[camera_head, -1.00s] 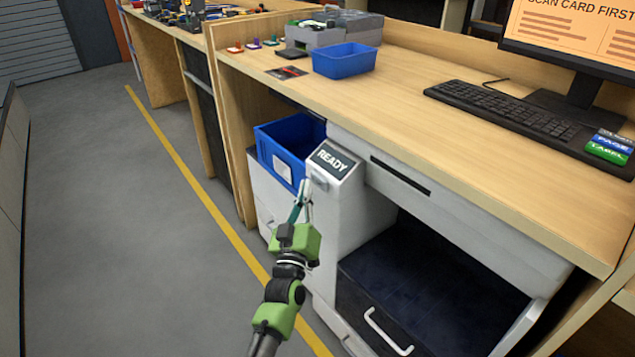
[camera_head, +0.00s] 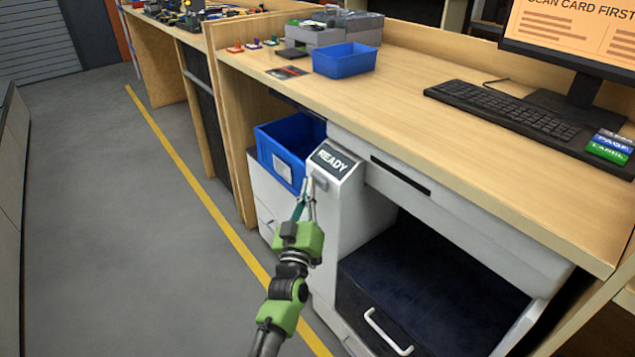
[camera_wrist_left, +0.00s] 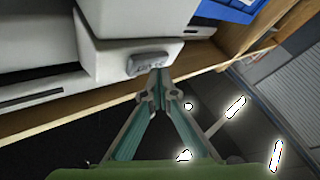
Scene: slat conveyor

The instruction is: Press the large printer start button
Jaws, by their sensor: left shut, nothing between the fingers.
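The white printer (camera_head: 345,215) stands under the counter, with a dark READY display (camera_head: 332,160) on its sloped top. The large start button (camera_head: 320,182) is a grey oblong block on the front face just below the display. In the left wrist view the button (camera_wrist_left: 148,63) shows as a dark grey rounded block with lettering. My left gripper (camera_head: 309,183) is shut and empty, its tips right by the button. In the wrist view the tips (camera_wrist_left: 158,76) lie at the button's lower right edge; I cannot tell whether they touch it. My right gripper is out of view.
A blue bin (camera_head: 280,150) sits left of the display, close to my gripper. The wooden counter (camera_head: 420,130) overhangs the printer and holds a keyboard (camera_head: 510,115), a monitor and a smaller blue tray (camera_head: 345,62). The grey floor on the left is clear.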

